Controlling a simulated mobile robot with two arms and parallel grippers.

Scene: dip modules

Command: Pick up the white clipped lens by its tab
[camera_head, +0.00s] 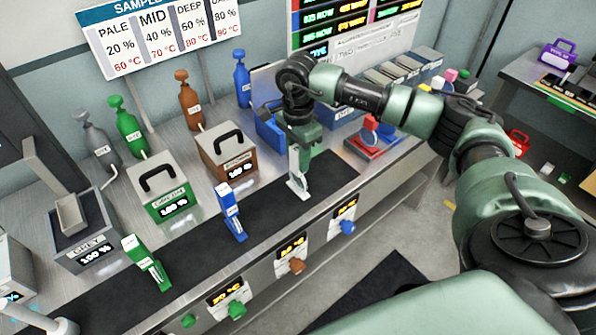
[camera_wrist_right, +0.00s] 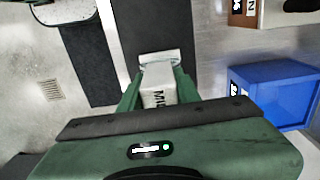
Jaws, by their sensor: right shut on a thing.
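The white clipped lens (camera_head: 297,182) is upright over the dark mat at the right end of the bench; I cannot tell whether its lower end touches the mat. My right gripper (camera_head: 301,152) is above it, shut on its upper part. In the right wrist view, the green fingers (camera_wrist_right: 158,88) press on both sides of the white piece (camera_wrist_right: 158,73), which carries partly hidden dark lettering. Its wider end sticks out beyond the fingertips. My left gripper is not in view.
A blue clipped piece (camera_head: 231,210) and a green one (camera_head: 146,262) stand on the dark mat (camera_head: 190,245). A blue container (camera_head: 268,125) stands close behind my right gripper. A red-and-blue tray (camera_head: 376,140) lies to the right.

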